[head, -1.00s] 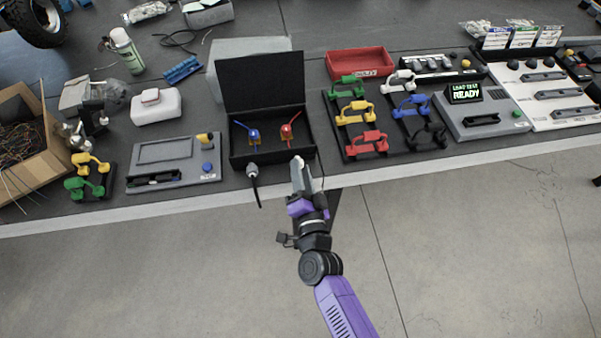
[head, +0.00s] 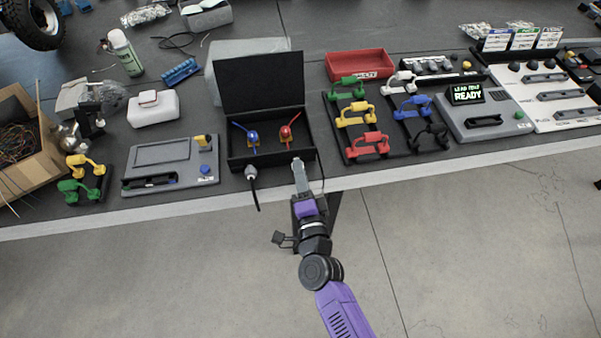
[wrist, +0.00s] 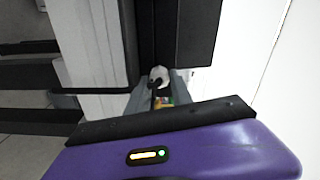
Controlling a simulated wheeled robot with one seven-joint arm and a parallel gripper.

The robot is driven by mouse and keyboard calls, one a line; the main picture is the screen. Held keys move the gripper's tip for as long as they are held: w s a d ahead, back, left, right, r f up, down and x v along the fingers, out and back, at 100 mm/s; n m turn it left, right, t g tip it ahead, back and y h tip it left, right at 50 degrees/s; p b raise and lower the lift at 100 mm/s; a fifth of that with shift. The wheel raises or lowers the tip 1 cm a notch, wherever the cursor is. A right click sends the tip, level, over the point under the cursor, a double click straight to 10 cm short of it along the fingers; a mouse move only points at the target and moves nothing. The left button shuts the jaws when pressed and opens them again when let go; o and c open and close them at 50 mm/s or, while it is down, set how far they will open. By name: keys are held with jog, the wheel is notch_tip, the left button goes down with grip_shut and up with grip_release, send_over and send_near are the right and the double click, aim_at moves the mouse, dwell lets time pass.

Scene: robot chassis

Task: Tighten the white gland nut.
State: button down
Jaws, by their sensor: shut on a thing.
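The white gland nut (wrist: 158,73) shows as a small round piece at the front wall of the black box, between my fingertips in the wrist view. My gripper (wrist: 157,88) is shut on it; it also shows in the head view (head: 298,170) at the right part of the box's front edge. In the head view the fingers largely hide the nut. A dark cable-like piece runs from the nut toward my palm. The open black box (head: 240,161) holds a blue lever (head: 252,137) and a red lever (head: 289,131).
A grey gland (head: 251,172) with a hanging black cable sits on the box's front, left of my gripper. A grey panel device (head: 180,181) stands to the left and a rack of coloured handles (head: 350,150) to the right. The table's front edge (head: 400,174) is close by.

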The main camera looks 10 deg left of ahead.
jog(key=shift+f, duration=0.1)
jog(key=c, duration=1.1)
grip_release()
jog(key=shift+c, duration=0.2)
